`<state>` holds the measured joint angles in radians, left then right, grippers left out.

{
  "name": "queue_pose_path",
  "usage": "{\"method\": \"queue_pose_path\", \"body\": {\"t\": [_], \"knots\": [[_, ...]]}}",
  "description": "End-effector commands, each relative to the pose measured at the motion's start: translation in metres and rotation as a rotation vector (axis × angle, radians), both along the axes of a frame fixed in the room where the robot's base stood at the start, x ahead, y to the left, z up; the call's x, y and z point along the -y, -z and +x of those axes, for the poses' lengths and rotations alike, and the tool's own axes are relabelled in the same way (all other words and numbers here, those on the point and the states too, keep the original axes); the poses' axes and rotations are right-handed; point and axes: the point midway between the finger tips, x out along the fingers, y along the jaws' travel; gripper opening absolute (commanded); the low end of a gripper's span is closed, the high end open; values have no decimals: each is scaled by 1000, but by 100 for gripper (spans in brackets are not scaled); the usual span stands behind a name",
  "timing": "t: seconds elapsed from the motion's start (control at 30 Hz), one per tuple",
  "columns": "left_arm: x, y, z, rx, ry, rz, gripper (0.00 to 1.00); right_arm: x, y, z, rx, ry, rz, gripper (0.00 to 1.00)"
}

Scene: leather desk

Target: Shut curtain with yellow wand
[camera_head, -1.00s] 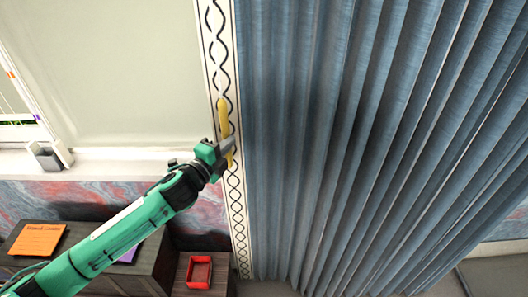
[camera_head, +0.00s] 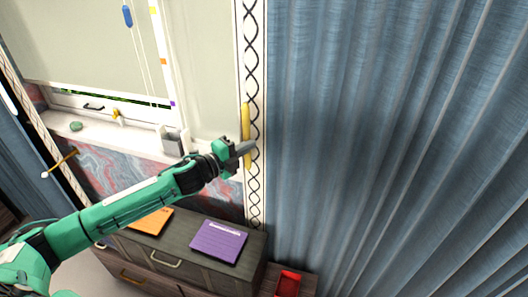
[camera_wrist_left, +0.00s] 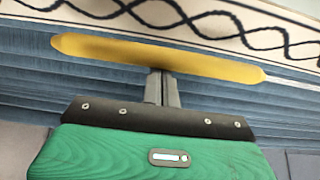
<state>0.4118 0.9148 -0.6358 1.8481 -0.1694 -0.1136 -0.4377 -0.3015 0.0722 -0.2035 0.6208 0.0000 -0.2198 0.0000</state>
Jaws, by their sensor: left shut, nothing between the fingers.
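The blue pleated curtain (camera_head: 390,130) fills the right of the head view. Its white edge band with a dark wavy pattern (camera_head: 254,60) hangs beside the window blind. The yellow wand (camera_head: 245,118) hangs nearly upright along this band. My left gripper (camera_head: 247,148) is at the wand's lower part, its fingers shut with nothing between them. In the left wrist view, the yellow wand (camera_wrist_left: 200,62) crosses just beyond the shut fingertips, touching or very close; I cannot tell which. My right gripper is not in view.
A dark cabinet (camera_head: 190,262) with a purple notepad (camera_head: 218,241) and an orange one (camera_head: 151,221) stands below my arm. A red tray (camera_head: 288,284) is right of it. A grey holder (camera_head: 175,141) stands on the sill. Another blue curtain (camera_head: 30,150) hangs at the far left.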

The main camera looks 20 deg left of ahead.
Motion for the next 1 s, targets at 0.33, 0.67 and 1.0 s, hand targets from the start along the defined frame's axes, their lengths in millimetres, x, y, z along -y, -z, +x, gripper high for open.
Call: {"method": "queue_pose_path", "body": {"t": [0.33,0.67,1.0], "knots": [[-123,7,-4,-2,-8,8,0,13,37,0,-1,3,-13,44],[-236,6,-8,0,-8,6,0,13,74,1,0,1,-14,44],[-309,2,-10,1,-4,0,0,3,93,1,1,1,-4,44]]}}
